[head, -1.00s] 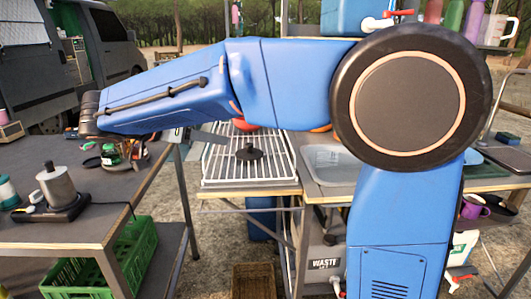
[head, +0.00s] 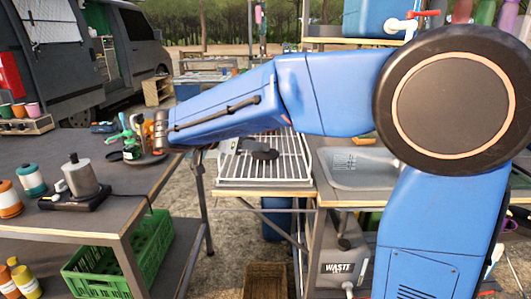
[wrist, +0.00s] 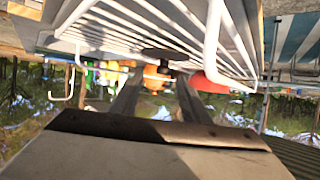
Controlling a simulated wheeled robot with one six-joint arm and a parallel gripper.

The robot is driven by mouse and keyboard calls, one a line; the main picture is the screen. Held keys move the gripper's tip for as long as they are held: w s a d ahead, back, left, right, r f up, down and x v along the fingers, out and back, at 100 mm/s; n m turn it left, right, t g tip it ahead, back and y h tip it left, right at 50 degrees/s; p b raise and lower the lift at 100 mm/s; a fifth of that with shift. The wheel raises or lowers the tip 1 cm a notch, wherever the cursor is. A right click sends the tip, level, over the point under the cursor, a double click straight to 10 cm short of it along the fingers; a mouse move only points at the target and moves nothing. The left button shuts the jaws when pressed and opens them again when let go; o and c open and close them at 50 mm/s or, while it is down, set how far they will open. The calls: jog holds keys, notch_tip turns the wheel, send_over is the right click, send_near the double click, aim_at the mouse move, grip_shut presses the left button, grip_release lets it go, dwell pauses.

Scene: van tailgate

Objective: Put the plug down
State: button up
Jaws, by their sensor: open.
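The plug (head: 266,155) is a dark disc lying on the white wire drying rack (head: 290,172) in the middle of the head view. In the wrist view the plug (wrist: 160,53) shows as a dark disc against the rack's wires, just beyond the fingertips. My gripper (wrist: 155,80) is open, with its two dark fingers apart. In the head view my gripper (head: 246,149) is partly hidden by my arm, low over the rack at the plug's left. I cannot tell whether a finger touches the plug.
A sink basin (head: 360,170) adjoins the rack on the right. A dark worktable (head: 110,215) at the left holds canisters, a burner and tools. A green crate (head: 120,262) is below it. A wicker basket (head: 265,280) stands under the rack. The rack around the plug looks clear.

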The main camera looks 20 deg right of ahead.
jog(key=shift+w+a+x, duration=0.1)
jog(key=shift+w+x, duration=0.05)
jog(key=shift+x, duration=1.35)
jog(key=shift+w+a+x, duration=0.1)
jog(key=shift+w+x, duration=0.05)
jog(key=shift+x, duration=1.35)
jog(key=shift+f, duration=0.15)
jog(key=shift+c, duration=0.7)
grip_shut()
